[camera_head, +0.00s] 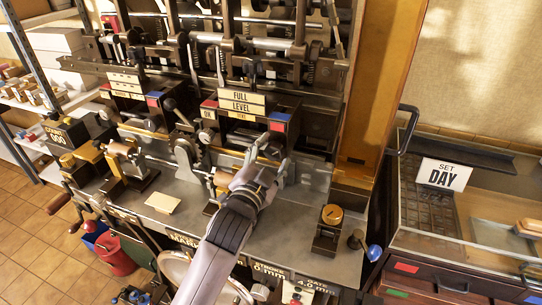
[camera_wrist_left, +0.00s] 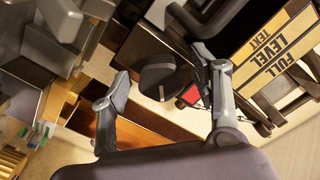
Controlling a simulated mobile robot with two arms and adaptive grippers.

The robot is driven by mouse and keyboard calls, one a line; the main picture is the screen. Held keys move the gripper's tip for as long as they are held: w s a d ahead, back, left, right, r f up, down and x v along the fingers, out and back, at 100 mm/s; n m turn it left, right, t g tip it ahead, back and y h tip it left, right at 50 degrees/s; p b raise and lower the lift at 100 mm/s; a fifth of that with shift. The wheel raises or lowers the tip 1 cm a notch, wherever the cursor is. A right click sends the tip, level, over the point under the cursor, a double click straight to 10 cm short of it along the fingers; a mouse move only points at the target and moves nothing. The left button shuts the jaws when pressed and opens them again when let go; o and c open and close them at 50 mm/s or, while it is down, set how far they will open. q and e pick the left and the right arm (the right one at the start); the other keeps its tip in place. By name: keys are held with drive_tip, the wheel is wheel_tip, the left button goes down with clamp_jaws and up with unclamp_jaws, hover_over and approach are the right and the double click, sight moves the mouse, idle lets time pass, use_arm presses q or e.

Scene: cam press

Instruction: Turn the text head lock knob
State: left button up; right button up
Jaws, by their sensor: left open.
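My left gripper (camera_head: 267,163) reaches in from the bottom of the head view, with its fingers up at the press front below the FULL LEVEL TEXT sign (camera_head: 241,103). The fingers are apart and hold nothing. In the left wrist view a dark, faceted knob (camera_wrist_left: 158,78) shows in the gap between the two fingers, beside a red label and left of the sign (camera_wrist_left: 285,48). It looks like the text head lock knob. No clear contact shows. In the head view the gripper hides the area behind it, and I cannot make the knob out there.
The press has levers and shafts around the gripper. A brass-topped knob block (camera_head: 329,228) stands on the grey deck to the right, near a blue-ended handle (camera_head: 372,252). A cream plate (camera_head: 162,203) lies on the deck at left.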

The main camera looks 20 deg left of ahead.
use_arm(q)
drive_tip(key=s, duration=1.2)
drive_tip(key=shift+a, duration=0.2)
